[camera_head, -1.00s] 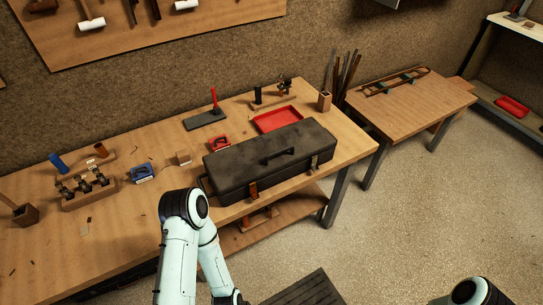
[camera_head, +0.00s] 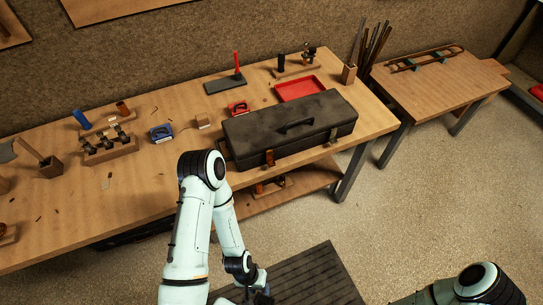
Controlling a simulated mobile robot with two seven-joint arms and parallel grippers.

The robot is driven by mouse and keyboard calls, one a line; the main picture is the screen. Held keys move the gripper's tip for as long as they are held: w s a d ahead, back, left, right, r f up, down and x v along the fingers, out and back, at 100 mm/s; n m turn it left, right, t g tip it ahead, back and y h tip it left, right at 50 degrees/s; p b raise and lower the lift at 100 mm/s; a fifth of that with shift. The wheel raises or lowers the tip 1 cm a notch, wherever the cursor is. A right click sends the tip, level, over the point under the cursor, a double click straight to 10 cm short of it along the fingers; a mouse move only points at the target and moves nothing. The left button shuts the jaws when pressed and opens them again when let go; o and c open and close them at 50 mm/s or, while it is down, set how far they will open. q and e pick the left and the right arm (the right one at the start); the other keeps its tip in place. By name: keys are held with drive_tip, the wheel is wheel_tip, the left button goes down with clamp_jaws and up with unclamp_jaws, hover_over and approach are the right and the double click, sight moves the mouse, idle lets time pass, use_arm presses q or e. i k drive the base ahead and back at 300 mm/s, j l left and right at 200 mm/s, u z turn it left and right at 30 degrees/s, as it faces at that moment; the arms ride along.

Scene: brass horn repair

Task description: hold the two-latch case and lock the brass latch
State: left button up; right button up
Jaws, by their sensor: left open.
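The black two-latch case (camera_head: 292,124) lies closed-looking on the workbench near its front edge, with a dark handle on top. An orange-brown latch (camera_head: 269,158) is on the left of its front face. A second latch (camera_head: 333,135) is on the right of that face. Both are too small to tell whether they are locked. My left gripper (camera_head: 262,296) is at the bottom edge of the view, partly cut off, open, below and apart from the case. My right arm shows only at the bottom right; its gripper is out of view.
The workbench (camera_head: 60,225) also holds a red tray (camera_head: 299,88) behind the case, a blue item (camera_head: 161,133), a small wood block (camera_head: 203,121) and a wooden rack (camera_head: 108,149) to the left. A dark slatted mat (camera_head: 315,280) lies on the floor.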

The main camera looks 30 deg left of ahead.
sight(270, 162)
drive_tip(key=u, duration=0.45)
drive_tip(key=i+l+u, duration=0.1)
drive_tip(key=u, duration=0.35)
drive_tip(key=l+u, duration=0.25)
drive_tip(key=u, duration=0.25)
drive_tip(key=l+u, duration=0.2)
drive_tip(key=u, duration=0.25)
drive_tip(key=l+u, duration=0.3)
drive_tip(key=l, duration=0.25)
drive_tip(key=k+l+u, duration=0.1)
drive_tip(key=l+u, duration=0.2)
drive_tip(key=l, duration=0.2)
